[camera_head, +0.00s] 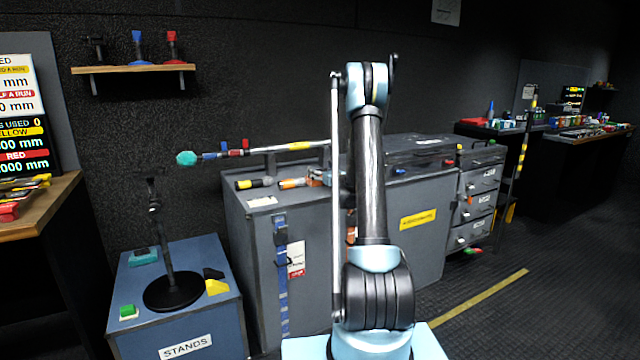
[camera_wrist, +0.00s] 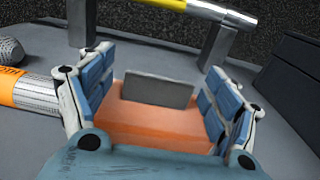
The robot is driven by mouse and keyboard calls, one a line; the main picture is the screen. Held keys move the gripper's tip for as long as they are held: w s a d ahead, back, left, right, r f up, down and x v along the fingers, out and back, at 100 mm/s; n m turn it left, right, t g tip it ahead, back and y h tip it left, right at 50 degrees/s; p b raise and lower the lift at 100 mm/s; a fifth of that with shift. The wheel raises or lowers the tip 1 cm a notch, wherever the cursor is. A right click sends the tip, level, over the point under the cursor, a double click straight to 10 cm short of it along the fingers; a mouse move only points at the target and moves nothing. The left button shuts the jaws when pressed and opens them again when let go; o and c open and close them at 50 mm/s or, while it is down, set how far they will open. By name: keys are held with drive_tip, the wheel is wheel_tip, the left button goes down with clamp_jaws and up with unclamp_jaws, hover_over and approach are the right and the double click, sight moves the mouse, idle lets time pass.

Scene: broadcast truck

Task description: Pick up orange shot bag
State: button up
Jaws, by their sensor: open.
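The fingers are open, one on each side of the bag. I cannot tell whether either pad touches it. In the head view my gripper (camera_head: 318,177) is low over the case top (camera_head: 270,200), partly behind my arm, and the bag cannot be made out there.
An orange-banded microphone (camera_wrist: 32,92) lies close left of my gripper. A pole with a yellow band (camera_wrist: 165,4) runs on supports just behind the bag. A dark case (camera_wrist: 298,62) stands to the right. A blue stand box (camera_head: 190,318) is at the left.

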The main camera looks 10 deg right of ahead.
drive_tip(key=shift+w, duration=0.2)
clamp_jaws()
idle(0.3)
